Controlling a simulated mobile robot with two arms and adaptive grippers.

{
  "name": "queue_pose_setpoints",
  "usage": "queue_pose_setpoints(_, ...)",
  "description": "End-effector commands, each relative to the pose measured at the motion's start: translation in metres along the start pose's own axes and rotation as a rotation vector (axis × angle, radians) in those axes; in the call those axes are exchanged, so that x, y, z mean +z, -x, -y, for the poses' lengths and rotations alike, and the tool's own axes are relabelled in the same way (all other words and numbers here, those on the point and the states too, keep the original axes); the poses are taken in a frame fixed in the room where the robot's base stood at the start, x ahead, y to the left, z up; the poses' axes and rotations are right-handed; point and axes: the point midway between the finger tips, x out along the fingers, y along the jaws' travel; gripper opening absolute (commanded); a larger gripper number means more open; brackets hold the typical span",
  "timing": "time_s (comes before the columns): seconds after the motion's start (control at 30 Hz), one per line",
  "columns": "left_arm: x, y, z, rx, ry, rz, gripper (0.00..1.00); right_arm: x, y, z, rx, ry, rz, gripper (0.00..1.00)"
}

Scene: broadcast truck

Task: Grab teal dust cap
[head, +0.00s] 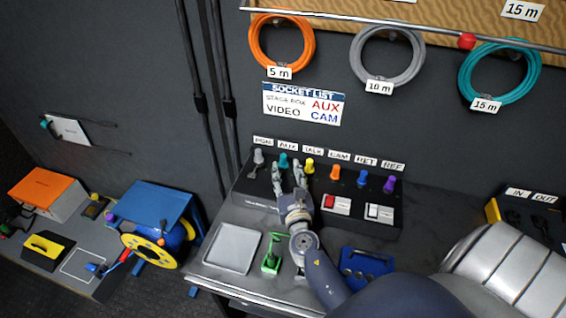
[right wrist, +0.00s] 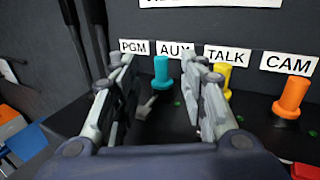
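The teal dust cap (head: 283,160) stands upright under the AUX label on the dark panel (head: 350,235). It also shows in the right wrist view (right wrist: 161,72), between and beyond my fingers. My right gripper (head: 288,175) is open and empty just in front of this cap, with a finger to each side in the right wrist view (right wrist: 159,65). I see no contact with the cap. Its lower part and base are partly hard to make out. My left gripper is not in view.
A yellow cap (head: 309,165) stands close right of the teal one and a grey cap (head: 258,156) close left. Orange (head: 335,172), blue and purple caps follow rightwards. A grey tray (head: 232,248) and green item (head: 271,255) lie on the bench in front.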

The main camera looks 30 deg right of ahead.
Motion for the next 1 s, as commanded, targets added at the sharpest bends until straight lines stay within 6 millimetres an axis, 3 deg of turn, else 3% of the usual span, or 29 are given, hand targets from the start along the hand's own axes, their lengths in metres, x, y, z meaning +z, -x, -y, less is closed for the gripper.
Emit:
queue_pose_setpoints(0.17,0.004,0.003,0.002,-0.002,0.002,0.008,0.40,0.001,-0.019,0.000,-0.001,-0.002,0.000,0.39)
queue_pose_setpoints(0.6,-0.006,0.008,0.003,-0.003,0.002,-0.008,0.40,0.001,-0.068,0.002,-0.001,-0.004,0.000,0.39)
queue_pose_setpoints(0.9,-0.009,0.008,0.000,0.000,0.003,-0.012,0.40,0.001,-0.073,0.002,-0.001,-0.005,0.000,0.39)
queue_pose_setpoints(0.93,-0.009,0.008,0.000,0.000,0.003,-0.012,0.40,0.001,-0.073,0.002,-0.001,-0.005,0.000,0.37)
queue_pose_setpoints(1.0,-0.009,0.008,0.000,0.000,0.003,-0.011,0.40,0.001,-0.073,0.002,-0.001,-0.005,0.000,0.21)
